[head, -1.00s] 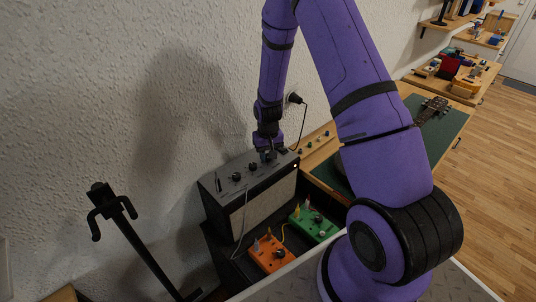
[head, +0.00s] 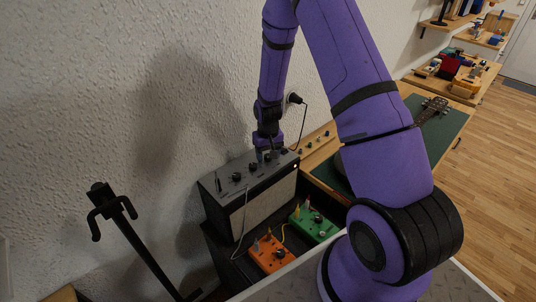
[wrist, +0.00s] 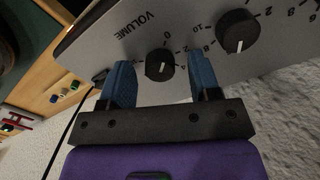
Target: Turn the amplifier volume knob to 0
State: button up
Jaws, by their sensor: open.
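The amplifier (head: 262,207) is a dark box with a grey top panel and a light front, standing against the wall. Its black volume knob (wrist: 159,66) shows in the wrist view beside the VOLUME lettering. The knob's white mark points downward in that view, away from the 0 above it. My gripper (wrist: 163,80) is open, with one blue finger on each side of the knob and visible gaps between. In the head view my gripper (head: 268,154) is at the far right end of the top panel, and the volume knob is hidden there.
A second black knob (wrist: 238,32) lies just beyond the right finger. An orange pedal (head: 270,254) and a green pedal (head: 315,224) sit in front of the amplifier, with cables. A black stand (head: 130,228) is at the left. The wall is close behind.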

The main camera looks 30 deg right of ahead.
notch_tip(320, 180, up, 11)
jog(key=shift+f, duration=0.15)
dwell(0.4)
dwell(0.4)
notch_tip(320, 180, up, 11)
jog(key=t, duration=0.1)
send_over(268, 155)
jog(key=s+a, duration=0.2)
jog(key=s, duration=0.1)
jog(key=s+a+r+n+t, duration=0.1)
jog(key=s+a+r+t, duration=0.15)
jog(key=s+r, duration=0.75)
jog(key=s+a+r+t, duration=0.1)
jog(key=s+r, duration=0.4)
jog(key=s, duration=0.3)
jog(key=s+a+r+n, duration=0.1)
jog(key=s+a+r, duration=0.1)
jog(key=s+r, duration=0.4)
jog(key=s, duration=0.2)
jog(key=shift+s+a+t, duration=0.2)
jog(key=shift+s+t, duration=0.15)
jog(key=shift+s, duration=0.05)
